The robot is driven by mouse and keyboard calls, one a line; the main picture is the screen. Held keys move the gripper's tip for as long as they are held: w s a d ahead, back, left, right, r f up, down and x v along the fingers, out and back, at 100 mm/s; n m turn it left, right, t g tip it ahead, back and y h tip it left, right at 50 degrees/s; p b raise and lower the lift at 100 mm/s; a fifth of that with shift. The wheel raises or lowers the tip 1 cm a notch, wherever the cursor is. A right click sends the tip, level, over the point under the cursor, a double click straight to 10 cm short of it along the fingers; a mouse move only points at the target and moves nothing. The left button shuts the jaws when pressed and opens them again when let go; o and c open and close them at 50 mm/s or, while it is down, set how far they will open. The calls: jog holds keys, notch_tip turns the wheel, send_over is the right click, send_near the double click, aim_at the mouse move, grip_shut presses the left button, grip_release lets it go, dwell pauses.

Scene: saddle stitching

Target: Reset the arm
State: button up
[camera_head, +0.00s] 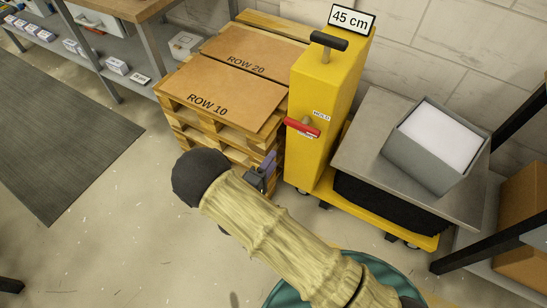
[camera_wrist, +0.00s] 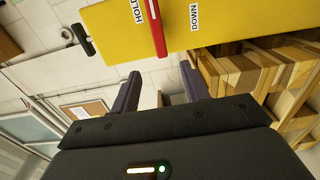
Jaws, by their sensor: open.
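My arm, in a pale ribbed sleeve with a dark joint at its end, reaches up from the bottom of the head view. My gripper (camera_head: 264,168) is small and partly hidden there, in front of the pallet stack. In the wrist view my gripper (camera_wrist: 160,92) shows two purple fingers, set apart with nothing between them. A yellow lift column (camera_head: 325,100) with a red lever (camera_head: 303,128) stands just right of my gripper. In the wrist view the red lever (camera_wrist: 154,25) lies beyond the fingers, between HOLD and DOWN labels, and is not touched.
A pallet stack (camera_head: 190,125) bears brown boards marked ROW 10 and ROW 20. The lift's platform (camera_head: 365,150) holds a grey bin (camera_head: 420,165) with white contents. A sign (camera_head: 352,18) reads 45 cm. Shelving stands at both sides. Floor near the dark mat (camera_head: 60,130) is clear.

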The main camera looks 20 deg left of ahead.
dwell(0.4)
jog(key=w+d+r+m+g, duration=0.3)
jog(key=w+m+g, duration=0.1)
jog(key=w, duration=0.4)
jog(key=w+d+r+m+g+y, duration=0.1)
jog(key=w+d+r+m+g, duration=0.25)
jog(key=d, duration=0.25)
jog(key=w+d+r+m+g+y, duration=0.2)
jog(key=d+r+m, duration=0.15)
jog(key=d, duration=0.25)
jog(key=s+d+r+m+g+h, duration=0.1)
jog(key=s+d+r+m+g, duration=0.3)
jog(key=s+d, duration=0.55)
jog(key=s+d+r+m+g, duration=0.2)
jog(key=s+d+r, duration=0.4)
jog(key=d, duration=0.7)
jog(key=w+p+v, duration=0.2)
jog(key=p+v, duration=1.6)
jog(key=p, duration=0.1)
jog(key=shift+w+a+r, duration=0.35)
jog(key=shift+a, duration=0.15)
